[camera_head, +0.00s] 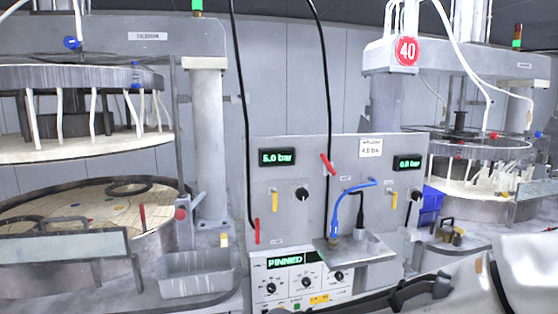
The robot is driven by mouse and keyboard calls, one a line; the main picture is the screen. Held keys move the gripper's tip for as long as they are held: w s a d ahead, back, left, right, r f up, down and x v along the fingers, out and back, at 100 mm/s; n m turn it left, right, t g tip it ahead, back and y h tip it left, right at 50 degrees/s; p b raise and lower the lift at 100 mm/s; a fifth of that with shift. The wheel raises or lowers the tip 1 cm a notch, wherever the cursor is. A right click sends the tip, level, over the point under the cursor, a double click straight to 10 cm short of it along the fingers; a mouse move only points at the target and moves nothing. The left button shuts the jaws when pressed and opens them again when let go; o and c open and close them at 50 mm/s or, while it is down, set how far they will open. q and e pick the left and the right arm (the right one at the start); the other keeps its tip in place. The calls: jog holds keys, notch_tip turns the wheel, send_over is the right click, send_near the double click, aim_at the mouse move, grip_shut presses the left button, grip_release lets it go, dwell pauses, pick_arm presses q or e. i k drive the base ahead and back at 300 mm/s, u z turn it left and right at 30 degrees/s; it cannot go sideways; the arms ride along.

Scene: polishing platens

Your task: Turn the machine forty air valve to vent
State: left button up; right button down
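Machine forty, with a round red "40" sign (406,51), stands at the right. The grey panel (290,152) between the two machines carries a "5.0 bar" display (277,157) on its left and a second display (407,163) on its right, which seems to read 0.0 bar. Below the right display is a dark round knob (416,193); a similar knob (302,194) is below the left one. Valve labels are too small to read. A dark gripper-like part (405,294), seemingly my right gripper, is low in front of the panel; its fingers are unclear. My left gripper is not in view.
Yellow handles (274,202) and red levers (327,164) are on the panel. Black hoses hang in front of it, and a blue hose (336,212) stands over a small shelf (356,250). Below is a "PINNED" display (285,262). A grey tray (198,273) sits at left.

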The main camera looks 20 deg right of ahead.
aim_at(330, 169)
jog(key=u, duration=0.35)
jog(key=k, duration=0.15)
jog(key=z, duration=1.2)
jog(key=i, duration=1.45)
jog(key=u, duration=0.75)
